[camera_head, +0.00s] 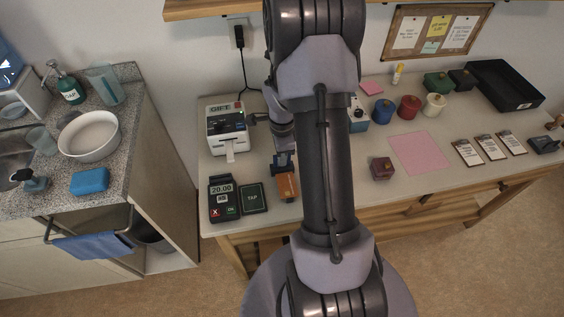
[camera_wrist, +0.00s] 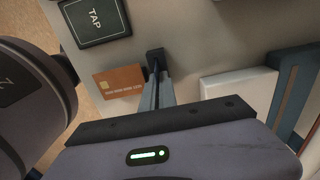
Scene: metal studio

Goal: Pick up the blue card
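No blue card shows in either view. An orange card (camera_head: 288,187) is just right of the black TAP pad (camera_head: 253,198) in the head view. In the wrist view the orange card (camera_wrist: 120,82) shows its face and a row of numbers, with the TAP pad (camera_wrist: 95,20) above it. My gripper (camera_head: 283,161) is low over the counter at the card's upper end. In the wrist view my gripper's fingertips (camera_wrist: 156,62) are at the card's right end. The finger gap is hidden, and I cannot tell whether the card is held or only beside the fingers.
A payment terminal (camera_head: 222,199) reading 20.00 stands left of the TAP pad. A white GIFT machine (camera_head: 226,128) stands behind it. A blue-and-white box (camera_head: 358,115), a maroon box (camera_head: 382,169) and a pink sheet (camera_head: 420,153) lie right of my arm. My arm hides the middle counter.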

